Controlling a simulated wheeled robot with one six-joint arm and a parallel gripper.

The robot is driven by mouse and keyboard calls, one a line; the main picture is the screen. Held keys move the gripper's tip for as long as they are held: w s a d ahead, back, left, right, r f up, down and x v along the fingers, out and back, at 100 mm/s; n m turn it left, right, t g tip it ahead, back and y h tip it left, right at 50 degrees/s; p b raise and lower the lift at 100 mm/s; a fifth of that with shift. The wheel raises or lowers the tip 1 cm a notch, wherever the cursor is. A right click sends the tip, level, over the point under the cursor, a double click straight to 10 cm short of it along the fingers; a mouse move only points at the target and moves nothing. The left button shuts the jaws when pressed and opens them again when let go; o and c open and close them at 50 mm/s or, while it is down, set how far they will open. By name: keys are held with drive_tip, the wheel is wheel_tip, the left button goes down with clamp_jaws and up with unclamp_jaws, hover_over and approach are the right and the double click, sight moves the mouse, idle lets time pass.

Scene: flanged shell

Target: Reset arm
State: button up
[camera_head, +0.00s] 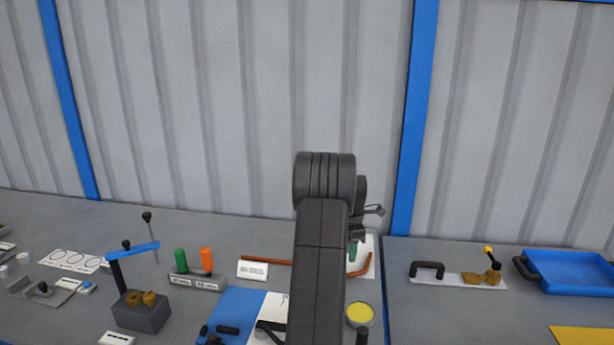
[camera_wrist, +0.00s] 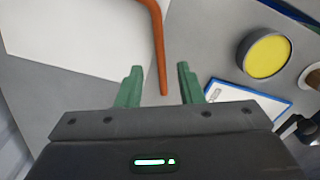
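My gripper (camera_wrist: 160,82) shows in the wrist view with its two green fingers spread apart. Nothing is held between them. An orange-brown bent rod (camera_wrist: 158,45) lies beyond the fingertips, running up from the gap between them over a white sheet (camera_wrist: 75,35). In the head view my dark arm rises in the middle of the picture and hides part of the bench. Only a bit of my gripper (camera_head: 357,240) shows there, to the right of the arm, too small to read its fingers.
A yellow round pot (camera_head: 360,314) stands right of my arm. To the left are green and orange handles in a holder (camera_head: 195,280) and a block with a blue lever (camera_head: 141,312). A blue tray (camera_head: 572,272) and a black-handled plate (camera_head: 460,279) lie on the right bench.

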wheel_tip(320, 180, down, 8)
drive_tip(key=shift+r+p, duration=0.1)
drive_tip(key=shift+p, duration=0.45)
wheel_tip(320, 180, up, 3)
drive_tip(key=shift+f+b, duration=0.2)
drive_tip(key=shift+b, duration=0.1)
drive_tip(key=shift+r, duration=0.65)
drive_tip(key=shift+f, duration=0.1)
